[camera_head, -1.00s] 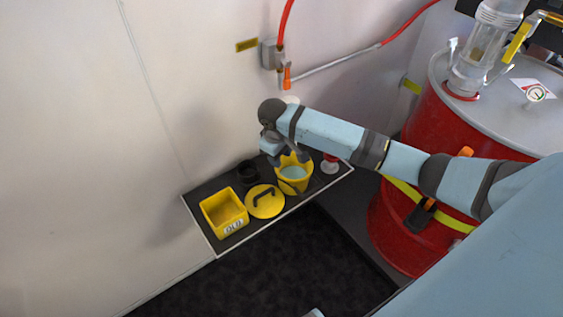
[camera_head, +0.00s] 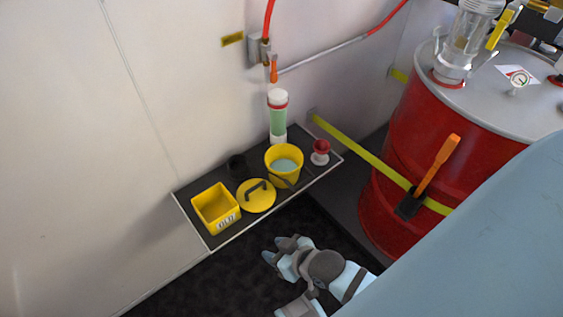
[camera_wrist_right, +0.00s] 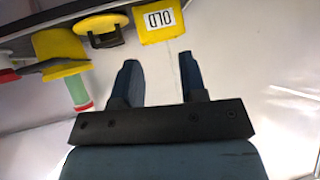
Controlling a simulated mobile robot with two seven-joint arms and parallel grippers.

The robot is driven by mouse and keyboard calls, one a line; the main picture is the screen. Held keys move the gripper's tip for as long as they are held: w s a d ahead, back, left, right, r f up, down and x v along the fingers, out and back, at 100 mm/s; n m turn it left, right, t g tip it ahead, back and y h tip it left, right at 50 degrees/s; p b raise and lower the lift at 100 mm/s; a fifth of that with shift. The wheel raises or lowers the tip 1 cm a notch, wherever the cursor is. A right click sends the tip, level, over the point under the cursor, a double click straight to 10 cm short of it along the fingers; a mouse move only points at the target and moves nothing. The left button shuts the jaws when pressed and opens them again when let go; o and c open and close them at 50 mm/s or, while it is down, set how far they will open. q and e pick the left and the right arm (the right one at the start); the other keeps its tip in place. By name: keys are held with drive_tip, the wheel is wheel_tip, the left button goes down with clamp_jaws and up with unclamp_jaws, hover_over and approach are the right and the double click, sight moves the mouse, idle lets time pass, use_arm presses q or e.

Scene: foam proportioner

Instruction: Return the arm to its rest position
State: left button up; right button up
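My right gripper (camera_head: 272,249) hangs low in the head view, over the dark floor in front of the shelf. In the right wrist view its two fingers (camera_wrist_right: 158,66) are apart with nothing between them. The arm behind it runs down to the lower right, partly hidden by a large pale blue part of mine. The gripper is clear of the shelf (camera_head: 213,247) and its things. I cannot make out my left gripper.
A red drum (camera_head: 408,150) stands right.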

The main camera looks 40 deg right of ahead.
use_arm(q)
drive_tip(key=shift+d, duration=0.1)
use_arm(e)
drive_tip(key=shift+s+d+r, duration=0.25)
drive_tip(key=shift+s+d, duration=0.1)
drive_tip(key=shift+s, duration=0.3)
use_arm(q)
wheel_tip(320, 180, up, 14)
drive_tip(key=a+p, duration=0.1)
drive_tip(key=p, duration=1.7)
drive_tip(key=shift+s+a+r, duration=0.2)
drive_tip(key=shift+s+r, duration=0.05)
drive_tip(key=shift+s, duration=0.15)
use_arm(e)
wheel_tip(320, 180, up, 14)
drive_tip(key=d, duration=0.1)
drive_tip(key=shift+s+r+t, duration=0.25)
drive_tip(key=shift+s+t, duration=0.15)
